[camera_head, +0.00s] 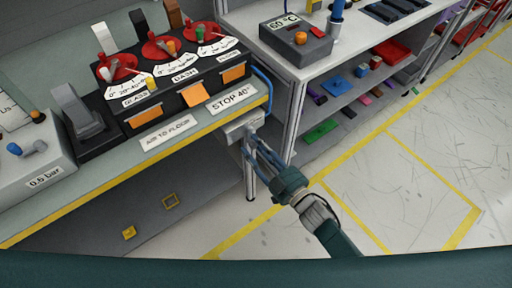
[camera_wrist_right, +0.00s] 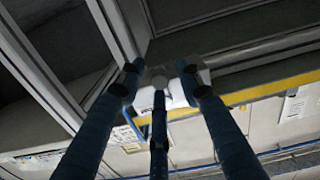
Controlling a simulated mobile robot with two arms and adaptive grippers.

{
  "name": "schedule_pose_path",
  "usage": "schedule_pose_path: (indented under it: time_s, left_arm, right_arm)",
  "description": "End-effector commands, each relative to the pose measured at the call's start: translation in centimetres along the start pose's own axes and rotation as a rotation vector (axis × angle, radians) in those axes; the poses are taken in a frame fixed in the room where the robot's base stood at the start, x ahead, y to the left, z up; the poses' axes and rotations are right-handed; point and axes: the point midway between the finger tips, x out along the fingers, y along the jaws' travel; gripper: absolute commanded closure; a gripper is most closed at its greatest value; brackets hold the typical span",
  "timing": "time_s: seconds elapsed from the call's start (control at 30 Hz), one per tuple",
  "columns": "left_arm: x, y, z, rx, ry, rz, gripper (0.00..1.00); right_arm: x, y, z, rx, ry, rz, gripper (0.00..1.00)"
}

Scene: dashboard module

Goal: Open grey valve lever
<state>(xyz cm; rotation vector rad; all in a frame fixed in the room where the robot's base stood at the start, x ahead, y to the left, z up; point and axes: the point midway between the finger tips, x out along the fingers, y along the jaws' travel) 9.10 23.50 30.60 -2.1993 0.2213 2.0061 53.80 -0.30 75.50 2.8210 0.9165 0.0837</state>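A light grey box-like fitting (camera_head: 240,127) sits under the front edge of the dashboard table, at its right end. It shows as a pale block with a round knob (camera_wrist_right: 160,82) in the right wrist view. I cannot tell whether this is the grey valve lever. My right gripper (camera_head: 251,138) reaches up to this fitting from below right. In the wrist view its three fingers are spread around the pale part, and contact is unclear. A larger grey lever (camera_head: 74,108) stands tilted on a black base at the left of the dashboard. My left gripper is not in view.
The dashboard has red dials (camera_head: 160,47) with several levers and orange tags above the yellow table edge (camera_head: 190,135). A blue hose (camera_head: 265,88) curves down beside the fitting. A shelf rack (camera_head: 297,105) stands close on the right. The floor (camera_head: 400,190) is clear.

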Motion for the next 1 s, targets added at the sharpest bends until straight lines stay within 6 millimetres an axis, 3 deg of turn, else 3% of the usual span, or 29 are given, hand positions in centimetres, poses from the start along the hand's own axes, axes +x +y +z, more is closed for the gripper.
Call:
schedule_pose_path:
  time_s: [0.03,0.2,0.83,0.87,0.9,0.93,1.0]
  left_arm:
    - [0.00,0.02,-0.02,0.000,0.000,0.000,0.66]
    - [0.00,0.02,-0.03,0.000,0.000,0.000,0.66]
    - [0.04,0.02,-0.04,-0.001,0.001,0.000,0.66]
    - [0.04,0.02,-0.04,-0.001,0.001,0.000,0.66]
    - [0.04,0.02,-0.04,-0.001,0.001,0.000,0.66]
    - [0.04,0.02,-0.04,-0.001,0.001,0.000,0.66]
    - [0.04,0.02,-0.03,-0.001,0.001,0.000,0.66]
  right_arm:
    - [-0.02,0.00,0.00,0.000,0.000,0.000,0.67]
    - [-0.04,0.00,0.01,0.000,0.000,0.000,1.00]
    - [-0.09,0.73,0.25,-0.147,-0.001,0.000,1.00]
    - [-0.09,0.74,0.26,-0.147,-0.001,0.000,0.80]
    - [-0.09,0.74,0.26,-0.147,-0.002,0.000,0.72]
    - [-0.09,0.74,0.26,-0.147,-0.002,0.000,0.66]
    - [-0.08,0.74,0.25,-0.147,-0.001,0.000,0.65]
